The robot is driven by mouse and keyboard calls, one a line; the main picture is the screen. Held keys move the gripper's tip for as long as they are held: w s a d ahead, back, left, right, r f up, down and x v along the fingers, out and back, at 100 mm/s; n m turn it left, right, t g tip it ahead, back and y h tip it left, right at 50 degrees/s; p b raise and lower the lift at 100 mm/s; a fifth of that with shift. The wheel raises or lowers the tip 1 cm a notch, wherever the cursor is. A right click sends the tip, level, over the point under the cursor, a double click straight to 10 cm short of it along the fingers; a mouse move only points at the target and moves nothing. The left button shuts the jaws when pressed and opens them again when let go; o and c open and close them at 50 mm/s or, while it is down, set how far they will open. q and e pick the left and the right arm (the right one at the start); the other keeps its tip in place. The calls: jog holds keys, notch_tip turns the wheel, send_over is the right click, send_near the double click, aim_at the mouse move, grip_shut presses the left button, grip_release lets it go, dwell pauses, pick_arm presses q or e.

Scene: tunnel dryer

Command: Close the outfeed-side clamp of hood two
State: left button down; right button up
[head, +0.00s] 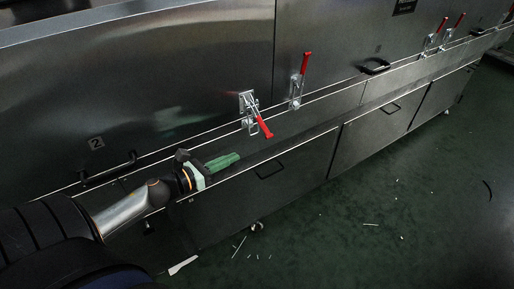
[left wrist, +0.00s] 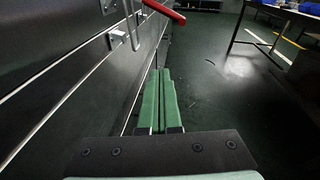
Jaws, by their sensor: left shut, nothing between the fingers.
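Hood two (head: 150,95) is the steel hood with the "2" label. Near its right end is a clamp (head: 248,108) whose red handle (head: 265,128) points down and outward. In the left wrist view, the red handle (left wrist: 165,11) shows at the top edge, with clamp metal (left wrist: 117,37) to its left. My left gripper (head: 236,158) has green fingers held together with nothing between them. It is below and left of the red handle, apart from it, beside the lower panels. The closed fingertips also show in the left wrist view (left wrist: 160,72). My right gripper is not seen.
The neighbouring hood has a clamp (head: 297,88) with its red handle upright. Further clamps (head: 440,38) stand at the far right. A black handle (head: 108,170) is on hood two. The green floor (head: 390,220) has scattered scraps; a table (left wrist: 270,20) stands across the aisle.

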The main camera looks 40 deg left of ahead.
aim_at(259, 120)
pick_arm(q)
jog(key=m, duration=0.2)
jog(key=w+a+r+m, duration=0.1)
jog(key=m, duration=0.1)
jog(key=m+h+b, duration=0.1)
jog(key=m, duration=0.2)
jog(key=shift+w+a+r, duration=0.15)
jog(key=shift+w+a, duration=0.05)
jog(key=shift+a, duration=0.15)
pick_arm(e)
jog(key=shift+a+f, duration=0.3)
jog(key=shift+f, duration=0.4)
pick_arm(q)
jog(key=w+d+r+p, duration=0.1)
jog(key=w+d, duration=0.3)
jog(key=w, duration=0.4)
jog(key=shift+d+r, duration=0.2)
jog(key=shift+r, duration=0.4)
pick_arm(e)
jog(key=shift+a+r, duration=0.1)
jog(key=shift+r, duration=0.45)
pick_arm(q)
jog(key=shift+r+p, duration=0.2)
jog(key=shift+p, duration=0.2)
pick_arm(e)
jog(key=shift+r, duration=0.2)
